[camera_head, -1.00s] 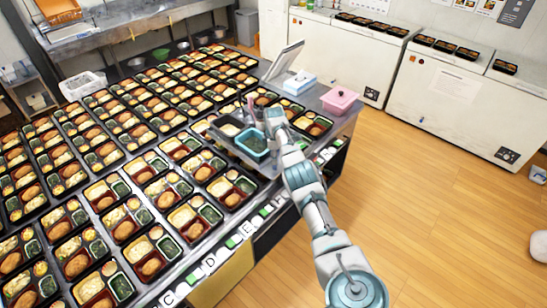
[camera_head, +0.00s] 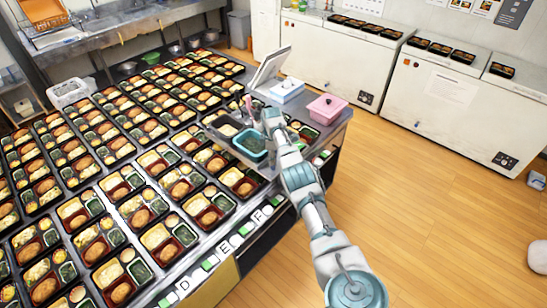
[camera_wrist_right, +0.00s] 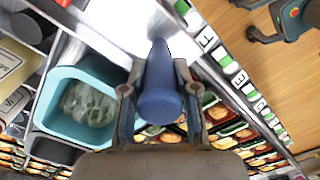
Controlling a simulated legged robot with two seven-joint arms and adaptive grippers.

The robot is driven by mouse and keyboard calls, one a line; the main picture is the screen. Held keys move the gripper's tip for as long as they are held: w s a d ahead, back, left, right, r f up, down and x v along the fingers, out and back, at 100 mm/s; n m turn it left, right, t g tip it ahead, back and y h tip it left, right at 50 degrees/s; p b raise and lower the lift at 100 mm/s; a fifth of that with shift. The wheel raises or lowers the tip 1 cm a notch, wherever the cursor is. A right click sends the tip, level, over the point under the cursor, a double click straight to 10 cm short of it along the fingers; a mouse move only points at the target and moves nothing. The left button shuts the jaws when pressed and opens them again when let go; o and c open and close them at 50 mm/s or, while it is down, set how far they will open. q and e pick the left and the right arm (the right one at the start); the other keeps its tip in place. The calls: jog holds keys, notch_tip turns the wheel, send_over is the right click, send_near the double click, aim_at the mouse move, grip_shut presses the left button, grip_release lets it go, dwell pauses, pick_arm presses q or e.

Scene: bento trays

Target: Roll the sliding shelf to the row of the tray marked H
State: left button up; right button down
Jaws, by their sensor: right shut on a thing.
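The sliding shelf (camera_head: 222,142) spans the tray table near its far right end and carries a teal tub. My right gripper (camera_head: 271,116) reaches the shelf's right end, beside the tub. In the right wrist view, my right gripper (camera_wrist_right: 160,100) is shut on a blue handle (camera_wrist_right: 158,83). Rows of black bento trays (camera_head: 160,236) cover the table. Letter labels run along its right edge, with the F label (camera_head: 268,210) readable. In the right wrist view, an H label (camera_wrist_right: 207,38) shows beyond the fingers. My left gripper is out of view.
The teal tub (camera_wrist_right: 120,77) holds something green in a bag. A pink box (camera_head: 326,109), a white-blue box (camera_head: 287,91) and a tilted screen (camera_head: 269,66) stand at the table's far end. Open wooden floor (camera_head: 430,190) lies right of the table.

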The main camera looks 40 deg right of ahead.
jog(key=shift+s+f, duration=0.1)
jog(key=c, duration=1)
grip_release()
jog(key=shift+c, duration=0.2)
jog(key=shift+o, duration=0.8)
jog(key=shift+d, duration=0.2)
jog(key=shift+r, duration=0.25)
jog(key=r, duration=1.1)
jog(key=shift+w+r, duration=0.1)
jog(key=shift+w, duration=0.15)
jog(key=shift+d, duration=0.1)
